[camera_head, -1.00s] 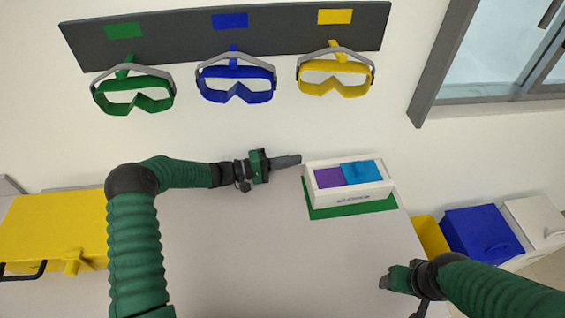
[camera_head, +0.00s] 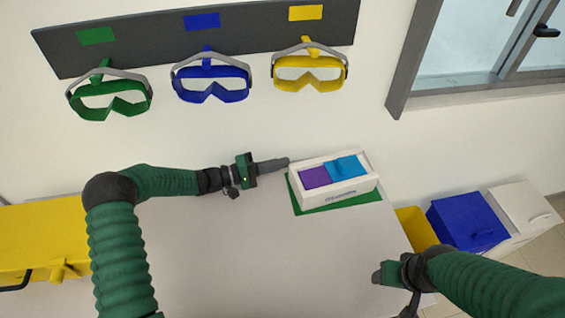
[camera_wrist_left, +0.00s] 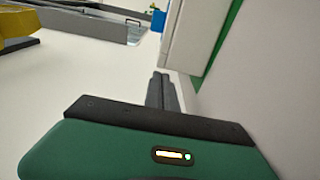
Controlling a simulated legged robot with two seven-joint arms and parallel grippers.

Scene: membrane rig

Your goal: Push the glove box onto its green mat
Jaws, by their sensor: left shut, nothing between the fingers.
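The white glove box (camera_head: 340,190) holds a purple and a blue block of gloves in its open top. It sits on the green mat (camera_head: 340,206), whose strip shows along the box's front and left sides. My left gripper (camera_head: 287,162) is shut and empty, its fingertips beside the box's back left corner; I cannot tell whether they touch. In the left wrist view the shut fingers (camera_wrist_left: 162,88) point toward the white box side (camera_wrist_left: 195,35), with green mat (camera_wrist_left: 225,38) beside it. My right gripper (camera_head: 378,274) is at the table's right edge, its fingers hard to make out.
A yellow case (camera_head: 40,240) stands on the table at left. Green, blue and yellow goggles hang from a dark rail (camera_head: 200,35) on the wall. Yellow, blue (camera_head: 466,222) and white bins stand right of the table. The table middle (camera_head: 220,250) is clear.

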